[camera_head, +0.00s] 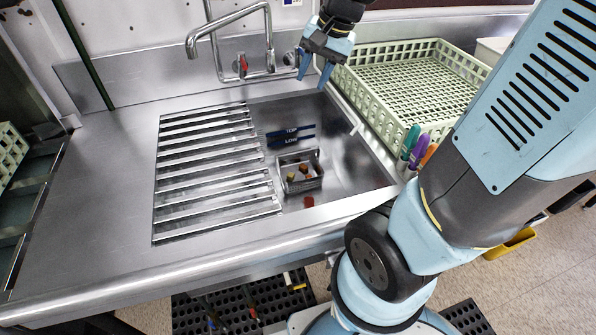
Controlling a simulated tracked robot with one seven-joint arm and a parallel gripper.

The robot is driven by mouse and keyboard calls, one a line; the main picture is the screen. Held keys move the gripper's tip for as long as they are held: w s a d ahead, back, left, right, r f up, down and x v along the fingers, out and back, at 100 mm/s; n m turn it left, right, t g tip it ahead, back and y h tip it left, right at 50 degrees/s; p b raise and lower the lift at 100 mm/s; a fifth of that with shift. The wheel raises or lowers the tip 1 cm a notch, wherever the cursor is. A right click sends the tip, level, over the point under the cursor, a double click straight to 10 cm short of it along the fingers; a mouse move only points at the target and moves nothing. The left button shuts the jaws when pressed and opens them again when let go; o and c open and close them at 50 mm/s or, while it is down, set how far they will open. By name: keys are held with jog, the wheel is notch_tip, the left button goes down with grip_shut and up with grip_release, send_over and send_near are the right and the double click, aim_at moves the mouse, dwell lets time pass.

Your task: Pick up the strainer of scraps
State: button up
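The strainer (303,184) is a small metal box-shaped basket on the floor of the steel sink (346,179). A few small brown, yellowish and reddish scraps (304,170) lie in it. My gripper (319,79) hangs above the sink's back right corner, near the faucet. Its two blue fingers are spread apart, with nothing between them. It is well behind and above the strainer, not touching it.
A slatted rack (215,170) covers the sink's left part. A faucet (241,61) stands behind. A pale green crate (425,85) and markers (413,138) flank the right.

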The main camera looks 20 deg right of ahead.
jog(key=w+f+m+g+h, duration=0.1)
jog(key=w+f+m, duration=0.3)
jog(key=f, duration=0.5)
jog(key=w+d+f+m+g+h, duration=0.1)
jog(key=w+f+m, duration=0.3)
jog(key=f, duration=0.5)
jog(key=w+f+m, duration=0.3)
jog(key=w+f, duration=0.4)
jog(key=f, duration=0.2)
jog(key=shift+w+d+f+m+g+h, duration=0.15)
jog(key=shift+w+d+m+g+h, duration=0.15)
jog(key=shift+m+g+h, duration=0.1)
notch_tip(320, 180, down, 13)
jog(key=shift+f, duration=0.1)
jog(key=shift+c, duration=0.2)
grip_shut()
